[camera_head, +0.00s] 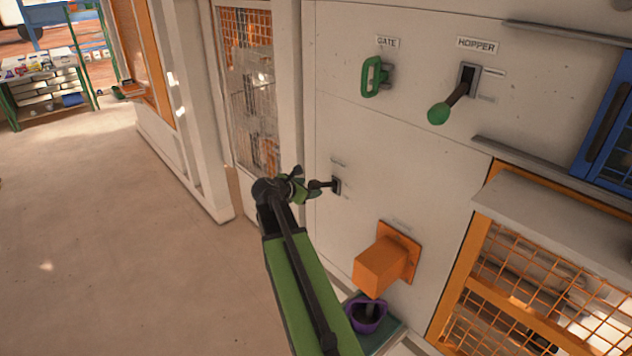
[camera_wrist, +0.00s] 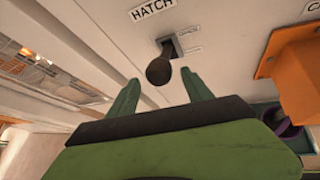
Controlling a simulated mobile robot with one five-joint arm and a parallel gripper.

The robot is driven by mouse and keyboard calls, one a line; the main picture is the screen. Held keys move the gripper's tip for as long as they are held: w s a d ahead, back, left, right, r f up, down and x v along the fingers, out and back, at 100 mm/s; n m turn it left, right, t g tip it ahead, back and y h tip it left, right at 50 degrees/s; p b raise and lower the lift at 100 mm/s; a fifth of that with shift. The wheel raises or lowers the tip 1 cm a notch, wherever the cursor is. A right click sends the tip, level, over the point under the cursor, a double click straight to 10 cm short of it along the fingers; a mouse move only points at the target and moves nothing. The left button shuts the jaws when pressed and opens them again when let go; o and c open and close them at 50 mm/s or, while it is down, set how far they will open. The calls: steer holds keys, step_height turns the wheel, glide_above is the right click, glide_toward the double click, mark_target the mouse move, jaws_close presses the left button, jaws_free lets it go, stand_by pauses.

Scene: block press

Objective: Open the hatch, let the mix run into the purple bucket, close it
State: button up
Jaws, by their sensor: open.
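The hatch lever has a dark round knob (camera_wrist: 158,72) and sticks out of a slot under the HATCH label in the wrist view. In the head view the lever (camera_head: 334,186) is on the pale panel, left of the orange spout. My gripper (camera_head: 300,184) is open, also seen in the wrist view (camera_wrist: 158,78), with one green finger on each side of the knob. I cannot tell whether they touch it. The purple bucket (camera_head: 356,317) stands below the orange spout (camera_head: 382,266). Something dark grey shows inside; I cannot tell whether it is mix.
A green GATE handle (camera_head: 370,77) and a HOPPER lever with a green knob (camera_head: 439,113) are higher on the panel. An orange mesh guard (camera_head: 540,290) is at the lower right. The floor (camera_head: 110,250) on the left is clear.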

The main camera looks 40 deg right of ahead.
steer(key=p+v, duration=0.4)
steer(key=v, duration=0.6)
steer(key=shift+a+r, duration=0.15)
steer(key=shift+a, duration=0.25)
steer(key=s+a+f+m+y+b, duration=0.2)
steer(key=a+f+m+y+b, duration=0.5)
steer(key=a+f+b, duration=1.6)
steer(key=s+a+f+m+g+y+p, duration=0.3)
steer(key=s+a+f+m, duration=0.3)
steer(key=a+m, duration=0.5)
steer(key=shift+a+f+g+y+p, duration=0.2)
steer(key=shift+f+g+y+p, duration=0.1)
steer(key=shift+f+y+p, duration=0.55)
